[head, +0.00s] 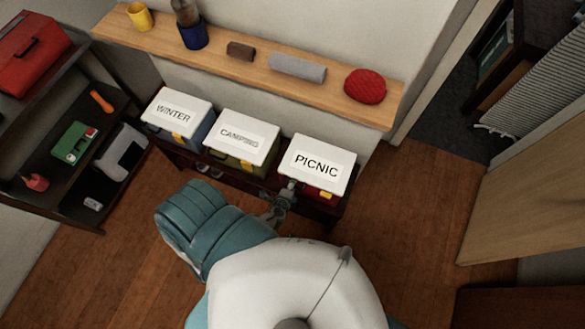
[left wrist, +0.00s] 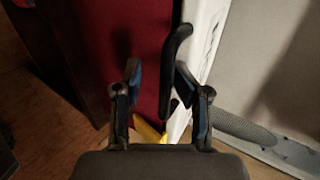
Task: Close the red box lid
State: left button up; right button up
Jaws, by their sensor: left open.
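The red box (head: 313,187) stands at the right end of a row of three boxes. Its white lid (head: 317,164), labelled PICNIC, lies over its top; whether it is fully down cannot be told. A yellow latch (head: 327,195) shows at its front. My left gripper (head: 286,191) is at the box's front left, close under the lid's edge. In the left wrist view my open left gripper (left wrist: 157,75) has the red box wall (left wrist: 105,45) behind it and the lid's white edge (left wrist: 207,45) to the right. The latch (left wrist: 147,130) shows low between the fingers. My right gripper is out of view.
The WINTER box (head: 173,114) and CAMPING box (head: 241,138) stand to the left. A wooden wall shelf (head: 340,103) with several items runs above the boxes. A dark rack (head: 75,185) is at the left. Wooden floor is clear at the right.

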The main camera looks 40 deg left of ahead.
pick_arm(q)
jog(key=shift+s+r, duration=0.1)
jog(key=p+v, duration=0.2)
jog(key=v, duration=0.6)
jog(key=shift+s+r, duration=0.2)
jog(key=shift+s, duration=0.1)
dwell(0.4)
dwell(0.4)
